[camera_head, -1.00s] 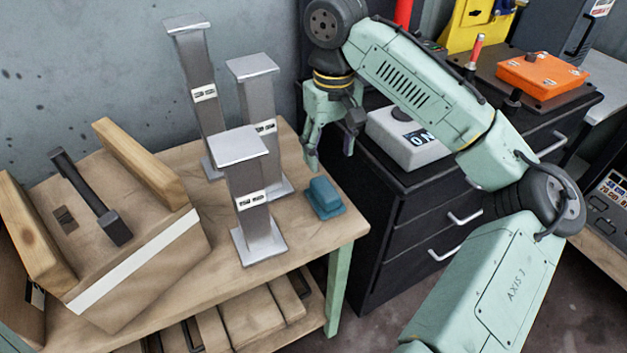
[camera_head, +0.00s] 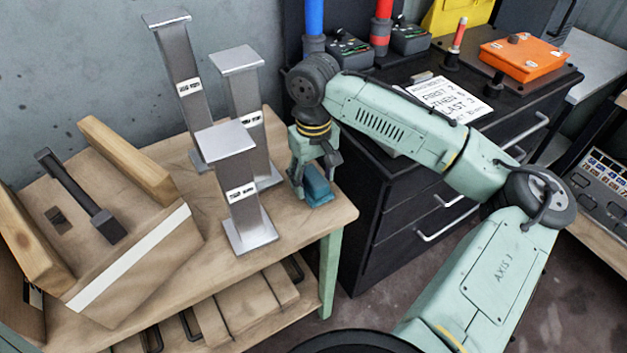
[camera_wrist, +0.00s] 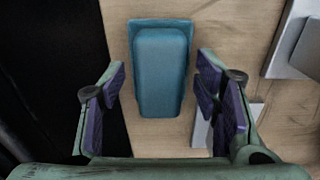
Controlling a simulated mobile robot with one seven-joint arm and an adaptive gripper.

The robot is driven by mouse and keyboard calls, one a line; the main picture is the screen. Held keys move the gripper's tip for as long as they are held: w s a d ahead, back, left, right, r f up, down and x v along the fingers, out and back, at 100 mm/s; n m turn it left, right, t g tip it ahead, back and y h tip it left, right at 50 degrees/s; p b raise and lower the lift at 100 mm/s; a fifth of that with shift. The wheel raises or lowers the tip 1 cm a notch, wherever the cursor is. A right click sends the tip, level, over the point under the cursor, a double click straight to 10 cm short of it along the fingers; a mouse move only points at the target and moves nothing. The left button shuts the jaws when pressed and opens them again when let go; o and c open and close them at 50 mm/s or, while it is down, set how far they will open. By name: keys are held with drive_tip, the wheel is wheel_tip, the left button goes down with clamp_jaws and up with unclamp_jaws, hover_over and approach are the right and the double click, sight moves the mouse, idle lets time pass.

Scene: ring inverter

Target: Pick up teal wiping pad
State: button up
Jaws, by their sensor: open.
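The teal wiping pad (camera_head: 318,188) lies on the wooden table near its right edge. In the wrist view the pad (camera_wrist: 161,70) lies ahead of and between the two open fingers. My gripper (camera_head: 313,185) points down close over the pad in the head view and partly hides it. In the wrist view my gripper (camera_wrist: 163,100) is open, with purple finger pads on either side of the pad's near end. Gaps show between both fingers and the pad. I cannot tell the exact height of the fingertips over the table.
Several metal posts stand on the table (camera_head: 290,235) left of my gripper, the nearest being a short post (camera_head: 243,200). A wooden block with a hammer-like tool (camera_head: 85,200) is further left. A black drawer cabinet (camera_head: 400,215) stands right of the table edge.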

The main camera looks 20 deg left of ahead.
drive_tip(key=shift+c, duration=0.3)
drive_tip(key=c, duration=1.3)
